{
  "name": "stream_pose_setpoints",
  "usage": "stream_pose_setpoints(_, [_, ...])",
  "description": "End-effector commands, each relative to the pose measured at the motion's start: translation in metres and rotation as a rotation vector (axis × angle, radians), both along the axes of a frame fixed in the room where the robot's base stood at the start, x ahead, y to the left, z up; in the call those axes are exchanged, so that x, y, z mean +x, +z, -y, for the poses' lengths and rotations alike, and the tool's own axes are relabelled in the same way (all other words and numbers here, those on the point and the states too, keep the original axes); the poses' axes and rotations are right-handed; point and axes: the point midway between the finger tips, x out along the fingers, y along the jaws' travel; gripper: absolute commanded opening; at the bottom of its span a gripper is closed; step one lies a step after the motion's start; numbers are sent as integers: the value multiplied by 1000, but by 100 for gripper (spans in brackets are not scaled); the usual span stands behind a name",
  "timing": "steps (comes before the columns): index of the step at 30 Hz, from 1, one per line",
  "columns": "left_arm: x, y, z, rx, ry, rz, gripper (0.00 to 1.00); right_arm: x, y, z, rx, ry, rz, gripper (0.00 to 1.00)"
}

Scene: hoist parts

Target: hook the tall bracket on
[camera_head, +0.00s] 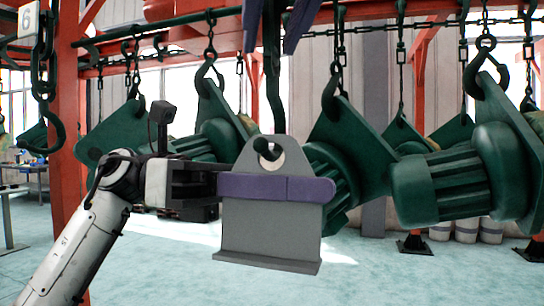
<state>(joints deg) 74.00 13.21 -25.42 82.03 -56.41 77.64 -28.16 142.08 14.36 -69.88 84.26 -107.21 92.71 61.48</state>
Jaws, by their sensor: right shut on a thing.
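The tall bracket (262,228) is a grey block with a rounded top plate and a round hole, upright in the middle of the view. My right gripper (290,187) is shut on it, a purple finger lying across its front. A dark green hook (273,90) hangs from above, its shank running down behind the bracket's top. A dark curved tip shows in the hole; I cannot tell whether the bracket's weight rests on it. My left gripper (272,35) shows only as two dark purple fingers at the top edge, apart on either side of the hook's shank.
Large green hoist parts (450,180) hang on hooks and chains to the right and behind the bracket. A red post (70,130) and an empty hook (45,125) stand at the left. The pale blue floor (190,275) below is clear.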

Motion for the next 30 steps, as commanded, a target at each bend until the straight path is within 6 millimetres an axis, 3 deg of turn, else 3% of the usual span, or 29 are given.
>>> stream_pose_setpoints(30, [3, -7, 1, -19, 1, 40, 0, 0, 1, 0, 2, -1, 1, 18])
